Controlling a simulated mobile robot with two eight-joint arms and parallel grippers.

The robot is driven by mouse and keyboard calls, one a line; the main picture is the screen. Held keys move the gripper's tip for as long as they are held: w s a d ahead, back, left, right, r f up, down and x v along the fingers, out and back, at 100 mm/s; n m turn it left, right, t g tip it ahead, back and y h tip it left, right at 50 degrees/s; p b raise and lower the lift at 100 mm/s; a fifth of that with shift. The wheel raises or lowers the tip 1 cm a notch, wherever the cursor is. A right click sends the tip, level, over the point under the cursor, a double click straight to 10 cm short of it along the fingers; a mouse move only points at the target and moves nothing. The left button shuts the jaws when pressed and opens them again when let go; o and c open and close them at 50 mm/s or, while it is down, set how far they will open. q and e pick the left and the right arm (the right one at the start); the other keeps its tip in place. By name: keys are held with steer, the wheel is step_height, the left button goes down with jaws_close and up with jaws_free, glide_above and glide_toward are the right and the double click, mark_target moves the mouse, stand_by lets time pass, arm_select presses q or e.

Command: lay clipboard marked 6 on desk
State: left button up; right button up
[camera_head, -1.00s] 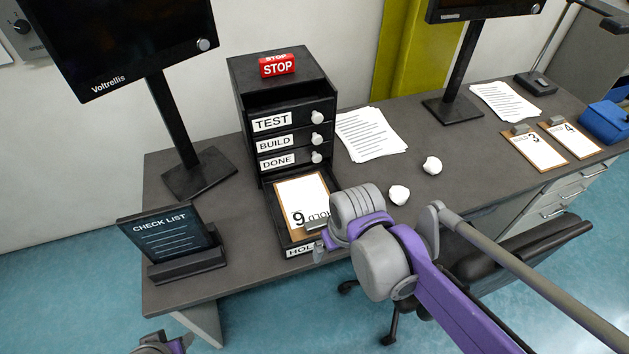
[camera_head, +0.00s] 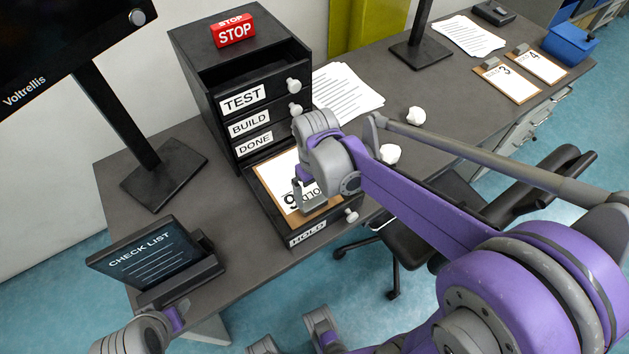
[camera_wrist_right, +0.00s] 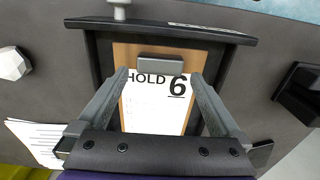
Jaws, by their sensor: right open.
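The clipboard (camera_head: 275,180) marked 6 lies in the open bottom drawer (camera_head: 305,235), labelled HOLD. Its brown board, white sheet and grey clip show in the right wrist view (camera_wrist_right: 152,108), with "HOLD" and an underlined 6. My right gripper (camera_head: 305,195) is over the clip end of the clipboard and hides part of it. In the wrist view its two fingers (camera_wrist_right: 160,78) are apart, one toward each side of the board, with the clip ahead between the tips. It holds nothing. Parts of my left arm show at the lower left; its fingers cannot be made out.
The drawer stands in a black cabinet (camera_head: 238,75) with TEST, BUILD and DONE drawers and a red STOP sign (camera_head: 233,31). A check list stand (camera_head: 155,262) is at left.

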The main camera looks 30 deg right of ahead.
mark_target(315, 204)
step_height(315, 204, down, 6)
steer(key=shift+r+b, duration=0.15)
steer(key=shift+b, duration=0.3)
steer(key=shift+c, duration=0.3)
steer(key=c, duration=0.9)
steer(key=o, duration=0.8)
steer(key=shift+c, duration=0.2)
steer(key=c, duration=0.8)
steer(key=shift+s+r+p, duration=0.3)
steer(key=shift+s+r, duration=0.05)
steer(key=shift+s, duration=0.25)
steer(key=shift+r, duration=0.1)
step_height(315, 204, up, 7)
steer(key=p, duration=0.5)
steer(key=shift+f, duration=0.2)
